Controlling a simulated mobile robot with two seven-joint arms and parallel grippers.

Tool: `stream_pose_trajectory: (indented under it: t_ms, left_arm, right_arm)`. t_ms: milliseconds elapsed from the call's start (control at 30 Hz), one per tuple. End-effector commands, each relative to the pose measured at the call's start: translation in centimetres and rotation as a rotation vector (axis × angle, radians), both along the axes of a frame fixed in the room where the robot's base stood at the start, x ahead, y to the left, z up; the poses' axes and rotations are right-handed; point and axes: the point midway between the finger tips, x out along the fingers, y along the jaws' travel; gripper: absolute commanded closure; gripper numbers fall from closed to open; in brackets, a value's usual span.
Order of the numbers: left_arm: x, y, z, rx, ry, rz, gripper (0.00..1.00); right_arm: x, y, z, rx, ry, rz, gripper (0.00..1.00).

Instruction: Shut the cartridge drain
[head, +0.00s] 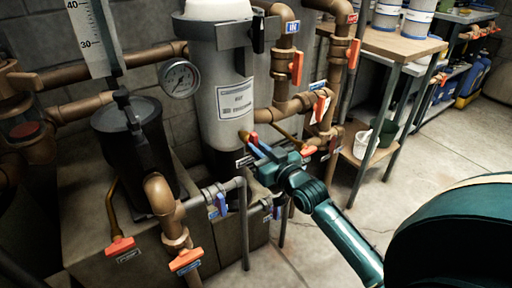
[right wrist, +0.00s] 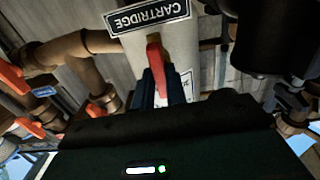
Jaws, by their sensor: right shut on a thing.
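The cartridge filter (head: 227,92) is a tall grey-white cylinder with a printed label, in the middle of the head view. A red lever (head: 252,137) is low on its right side, beside a small dark plate (head: 244,161). My right gripper (head: 258,149) is shut on this lever. In the right wrist view the red lever (right wrist: 154,57) stands up between the blue fingers (right wrist: 156,88), beneath a sign reading CARTRIDGE (right wrist: 148,12), which appears upside down. The valve body behind the lever is mostly hidden. My left gripper is not in view.
A dark strainer pot (head: 127,140) and a pressure gauge (head: 180,78) are to the left. Other orange-red valve handles (head: 296,68) and brown pipes crowd around the arm. A shelf table (head: 385,42) stands at the back right. Open floor lies to the right.

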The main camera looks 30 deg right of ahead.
Motion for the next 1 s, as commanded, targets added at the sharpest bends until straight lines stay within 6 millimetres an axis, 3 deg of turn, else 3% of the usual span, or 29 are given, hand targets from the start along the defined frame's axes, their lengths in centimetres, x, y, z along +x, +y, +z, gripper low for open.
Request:
stream_pose_trajectory:
  t_ms: [367,533,667,800,1000]
  left_arm:
    - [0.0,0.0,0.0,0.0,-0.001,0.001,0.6]
    - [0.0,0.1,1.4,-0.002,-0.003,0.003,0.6]
    - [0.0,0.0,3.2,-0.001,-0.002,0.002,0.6]
    - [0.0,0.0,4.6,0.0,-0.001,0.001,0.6]
    - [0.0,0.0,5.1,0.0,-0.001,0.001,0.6]
  right_arm:
    - [0.0,0.0,0.0,0.0,0.0,0.0,1.0]
    - [0.0,0.0,0.4,0.106,0.01,0.0,1.0]
    - [0.0,0.0,0.5,0.353,0.032,-0.002,1.0]
    - [0.0,0.0,0.4,0.734,0.061,-0.002,1.0]
    - [0.0,0.0,0.1,1.304,0.102,-0.001,1.0]
